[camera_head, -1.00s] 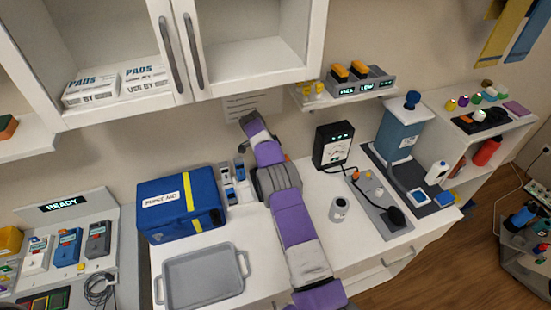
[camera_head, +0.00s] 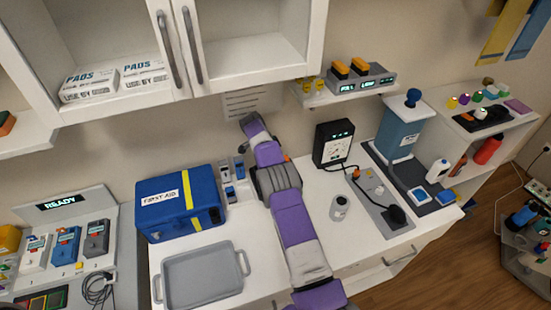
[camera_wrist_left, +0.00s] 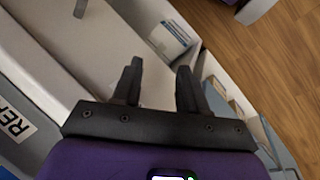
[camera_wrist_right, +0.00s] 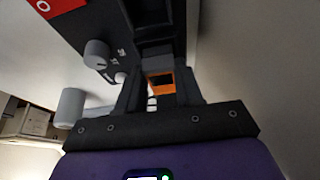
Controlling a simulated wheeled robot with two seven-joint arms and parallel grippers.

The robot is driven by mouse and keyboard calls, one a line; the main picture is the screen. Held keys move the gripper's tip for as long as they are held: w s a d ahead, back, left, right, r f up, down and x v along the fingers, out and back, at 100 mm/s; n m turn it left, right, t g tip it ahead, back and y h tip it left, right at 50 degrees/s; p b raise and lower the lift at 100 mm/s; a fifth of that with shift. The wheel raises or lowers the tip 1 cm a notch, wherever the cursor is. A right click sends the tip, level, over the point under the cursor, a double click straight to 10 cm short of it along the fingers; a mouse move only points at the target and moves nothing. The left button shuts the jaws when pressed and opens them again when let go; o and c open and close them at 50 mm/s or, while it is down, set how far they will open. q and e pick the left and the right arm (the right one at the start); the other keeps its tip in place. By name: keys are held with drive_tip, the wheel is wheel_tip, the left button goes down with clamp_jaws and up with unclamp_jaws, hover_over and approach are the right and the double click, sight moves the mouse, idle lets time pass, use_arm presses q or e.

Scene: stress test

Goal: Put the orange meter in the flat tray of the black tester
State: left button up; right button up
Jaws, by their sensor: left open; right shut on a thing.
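The black tester (camera_head: 333,143) stands upright at the back of the white counter, with a pale dial and a green display. Its flat tray cannot be made out surely. My right gripper (camera_wrist_right: 160,90) is shut on the orange meter (camera_wrist_right: 162,82), which shows between its fingers in the right wrist view. A black panel with a grey knob (camera_wrist_right: 97,52) is close beyond, apparently the tester. In the head view my right arm hides most of that gripper; only a small orange patch (camera_head: 286,158) shows by it. My left gripper (camera_wrist_left: 158,85) is open and empty, outside the head view.
A blue first aid case (camera_head: 179,203) and a grey tray (camera_head: 203,275) lie left of my right arm. A grey canister (camera_head: 339,209) and a grey base plate (camera_head: 372,190) are to its right. A shelf with a charger (camera_head: 362,81) hangs above the tester.

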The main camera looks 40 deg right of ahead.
drive_tip(key=shift+f, duration=0.35)
drive_tip(key=o, duration=1.1)
drive_tip(key=shift+r, duration=0.15)
drive_tip(key=v, duration=0.7)
drive_tip(key=shift+r, duration=0.2)
